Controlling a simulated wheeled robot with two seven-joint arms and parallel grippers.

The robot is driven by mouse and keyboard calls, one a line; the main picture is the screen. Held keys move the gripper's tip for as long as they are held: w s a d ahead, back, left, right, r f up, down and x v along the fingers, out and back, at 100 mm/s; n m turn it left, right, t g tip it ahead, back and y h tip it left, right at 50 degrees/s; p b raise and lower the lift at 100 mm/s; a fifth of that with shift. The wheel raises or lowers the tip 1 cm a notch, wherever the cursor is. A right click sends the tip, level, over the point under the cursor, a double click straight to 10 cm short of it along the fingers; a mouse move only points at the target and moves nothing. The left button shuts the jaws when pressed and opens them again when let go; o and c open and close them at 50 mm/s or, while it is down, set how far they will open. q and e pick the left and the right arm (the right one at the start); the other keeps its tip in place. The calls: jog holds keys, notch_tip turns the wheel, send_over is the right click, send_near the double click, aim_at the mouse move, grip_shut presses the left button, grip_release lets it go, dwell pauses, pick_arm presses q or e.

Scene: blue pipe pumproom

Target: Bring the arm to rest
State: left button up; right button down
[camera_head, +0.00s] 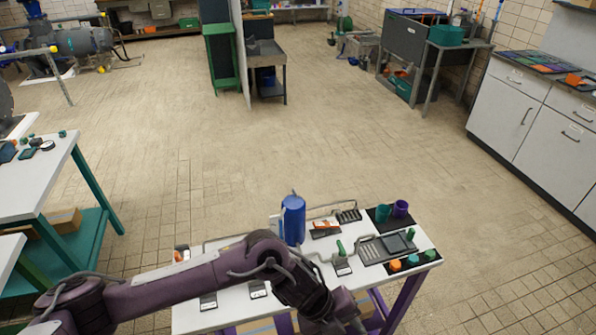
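My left arm comes in from the left, low over the near side of a white-topped table (424,243) with purple legs. Its elbow bends above the table, and the forearm points down to the bottom edge of the view. My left gripper (352,324) is at the near edge of the table and partly cut off by the frame. Its fingers are too small and dark to show whether they are apart. Nothing can be made out between them. My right gripper is not in view.
A blue bottle (293,219) stands upright just behind my arm. Another white table (38,180) stands left, cabinets (535,128) right.

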pick_arm(q)
jog(key=d+r+n+t+h, duration=0.3)
jog(key=d+r+n, duration=0.1)
jog(key=d+r, duration=0.25)
jog(key=w+a+r+n+t, duration=0.5)
jog(key=n, duration=0.5)
jog(key=a+f+n+t+y, duration=0.1)
jog(key=a+n+y, duration=0.2)
jog(key=a+n, duration=0.35)
jog(key=a+f+n+y, duration=0.2)
jog(key=a+n+y, duration=0.1)
jog(key=a, duration=0.6)
jog(key=s+a+f+n+g+y, duration=0.2)
jog(key=s+a+n, duration=0.25)
jog(key=a, duration=0.35)
jog(key=s+a+f+n+g+y, duration=0.25)
jog(key=s+a, duration=0.25)
jog(key=a, duration=0.3)
notch_tip(320, 180, down, 33)
jog(key=s+b, duration=0.2)
jog(key=s, duration=0.1)
jog(key=s+a+f+g+b, duration=0.2)
jog(key=s+a+f, duration=0.1)
jog(key=s+f, duration=1.5)
jog(key=shift+s+f, duration=0.25)
jog(key=shift+s, duration=0.1)
